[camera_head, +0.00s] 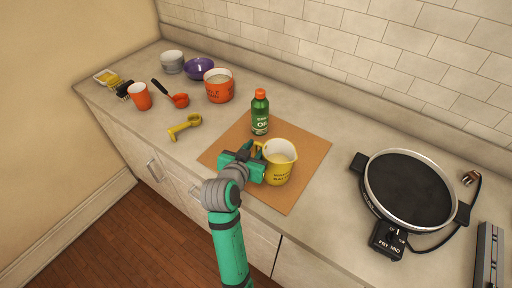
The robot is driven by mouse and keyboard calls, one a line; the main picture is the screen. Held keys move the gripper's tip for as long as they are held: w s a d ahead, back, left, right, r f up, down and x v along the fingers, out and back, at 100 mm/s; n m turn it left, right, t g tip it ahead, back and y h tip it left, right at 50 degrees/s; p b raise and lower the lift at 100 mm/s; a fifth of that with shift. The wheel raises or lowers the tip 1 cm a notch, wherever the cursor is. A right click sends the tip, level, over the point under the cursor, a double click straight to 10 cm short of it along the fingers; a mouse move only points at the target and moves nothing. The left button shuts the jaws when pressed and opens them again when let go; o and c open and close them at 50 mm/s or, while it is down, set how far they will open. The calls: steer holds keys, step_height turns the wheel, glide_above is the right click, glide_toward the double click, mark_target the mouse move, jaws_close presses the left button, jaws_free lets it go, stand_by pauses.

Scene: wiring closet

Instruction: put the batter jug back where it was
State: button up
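The yellow batter jug (280,171) stands upright on the brown mat (304,152), with pale batter inside and dark lettering on its front. Its handle points left, towards my gripper (257,158). My teal gripper is at the handle side, close against the jug. The fingers overlap the handle in this view, so I cannot tell whether they are closed on it. A green bottle (260,115) with an orange cap stands behind the jug on the mat.
A round black griddle (410,190) with a control box and cord sits at the right. An orange pot (219,88), purple bowl (199,69), grey bowl (172,62), orange cup (140,97), red scoop (180,100) and yellow tool (184,127) are at the left. The mat's right part is clear.

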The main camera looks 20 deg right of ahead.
steer(key=shift+a+r, duration=0.15)
steer(key=v, duration=1.2)
stand_by(0.3)
